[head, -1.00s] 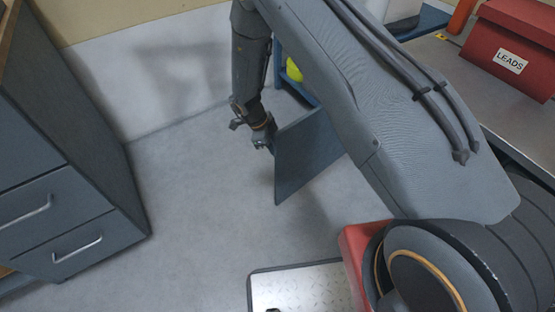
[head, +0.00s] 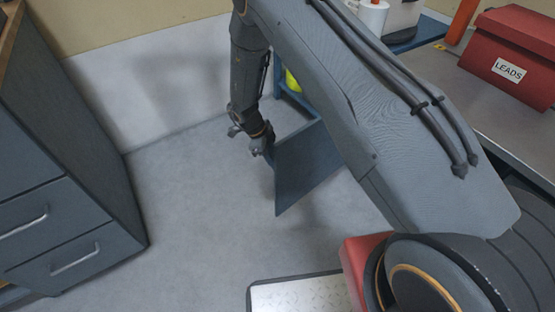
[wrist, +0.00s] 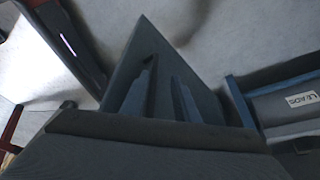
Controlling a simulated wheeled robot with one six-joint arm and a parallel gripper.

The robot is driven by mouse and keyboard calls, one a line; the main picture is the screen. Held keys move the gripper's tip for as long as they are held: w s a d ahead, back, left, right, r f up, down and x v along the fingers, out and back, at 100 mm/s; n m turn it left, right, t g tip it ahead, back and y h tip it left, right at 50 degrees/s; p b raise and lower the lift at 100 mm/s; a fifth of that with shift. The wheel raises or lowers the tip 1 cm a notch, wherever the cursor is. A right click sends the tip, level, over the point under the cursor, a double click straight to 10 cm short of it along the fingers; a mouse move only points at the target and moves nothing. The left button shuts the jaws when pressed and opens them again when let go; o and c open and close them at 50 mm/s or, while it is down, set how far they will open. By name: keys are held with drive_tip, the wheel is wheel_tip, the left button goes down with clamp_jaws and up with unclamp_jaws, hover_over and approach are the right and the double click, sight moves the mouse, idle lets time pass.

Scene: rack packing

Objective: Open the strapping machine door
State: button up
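The strapping machine door is a flat blue-grey panel (head: 300,170) that stands swung out from the blue machine frame (head: 297,102). The frame is largely hidden behind my arm. My gripper (head: 250,141) is low, at the door's upper left edge. In the wrist view, the two dark fingers (wrist: 163,75) stand apart with a gap between them, over the door's face (wrist: 143,48). Nothing shows held between them. I cannot tell whether a finger touches the door. A yellow-green object (head: 292,80) shows inside the frame.
A grey drawer cabinet (head: 75,195) stands at the left. A bench (head: 480,105) with a red LEADS box (head: 510,62) is at the right. A metal tread plate (head: 300,295) lies at the bottom. Floor between cabinet and door is clear (head: 200,220).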

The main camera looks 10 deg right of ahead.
drive_tip(key=v, duration=0.7)
drive_tip(key=shift+r+p, duration=0.3)
drive_tip(key=shift+r, duration=0.05)
drive_tip(key=shift+w+a, duration=0.15)
